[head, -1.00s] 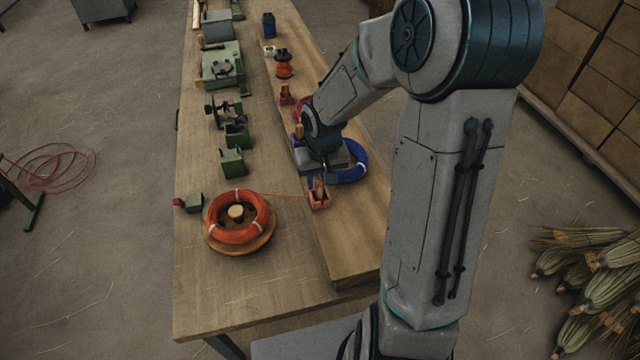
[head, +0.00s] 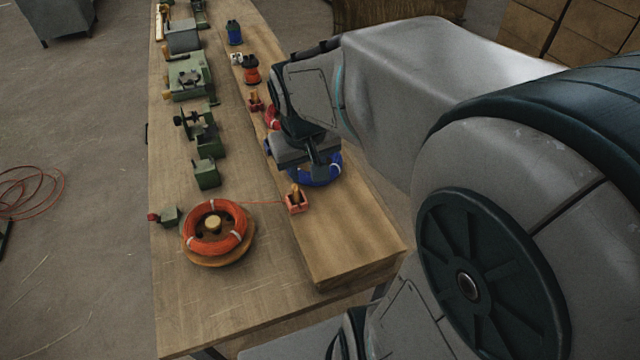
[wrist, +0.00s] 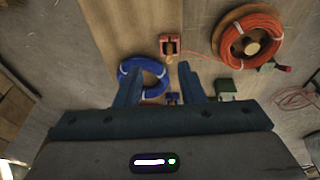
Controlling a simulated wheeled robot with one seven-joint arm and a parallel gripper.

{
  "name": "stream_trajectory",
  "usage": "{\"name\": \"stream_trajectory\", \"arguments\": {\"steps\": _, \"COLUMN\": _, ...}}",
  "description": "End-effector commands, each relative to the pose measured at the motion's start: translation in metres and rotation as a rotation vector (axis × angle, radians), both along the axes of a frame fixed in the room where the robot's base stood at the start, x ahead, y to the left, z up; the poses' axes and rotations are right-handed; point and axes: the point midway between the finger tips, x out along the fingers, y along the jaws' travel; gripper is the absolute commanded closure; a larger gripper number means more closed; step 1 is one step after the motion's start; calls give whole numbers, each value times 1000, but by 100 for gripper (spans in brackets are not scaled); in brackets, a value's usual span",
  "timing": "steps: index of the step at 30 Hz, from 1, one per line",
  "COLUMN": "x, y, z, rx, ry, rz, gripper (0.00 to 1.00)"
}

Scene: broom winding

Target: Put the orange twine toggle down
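The orange twine toggle (head: 295,190) is a small wooden peg seated in a red holder (head: 297,204) on the raised board. A thin orange line runs from it to the orange twine coil (head: 190,228). The toggle also shows in the wrist view (wrist: 170,48), beyond my fingertips and apart from them. My gripper (wrist: 160,68) is open, with nothing visible held between its fingers. In the head view it hangs above the blue twine coil (head: 318,180), farther back than the toggle, and partly hides that coil.
Green machines (head: 190,77) line the left of the workbench (head: 205,310). Spools (head: 251,70) and another red holder (head: 256,102) stand farther back on the board. The board's near end (head: 350,250) is clear.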

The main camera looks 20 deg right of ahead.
Motion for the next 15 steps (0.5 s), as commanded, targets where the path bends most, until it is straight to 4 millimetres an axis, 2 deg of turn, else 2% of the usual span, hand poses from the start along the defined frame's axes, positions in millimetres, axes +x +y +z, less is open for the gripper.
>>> {"name": "stream_trajectory", "arguments": {"steps": 3, "x": -34, "y": 1, "z": 16, "rx": 8, "ry": -51, "rz": 4, "gripper": 64}}
{"name": "stream_trajectory", "arguments": {"steps": 6, "x": -58, "y": 1, "z": 22, "rx": 30, "ry": -84, "rz": 8, "gripper": 64}}
{"name": "stream_trajectory", "arguments": {"steps": 10, "x": -79, "y": 1, "z": 25, "rx": 60, "ry": -110, "rz": 13, "gripper": 64}}
{"name": "stream_trajectory", "arguments": {"steps": 15, "x": -91, "y": 1, "z": 25, "rx": 79, "ry": -124, "rz": 18, "gripper": 64}}
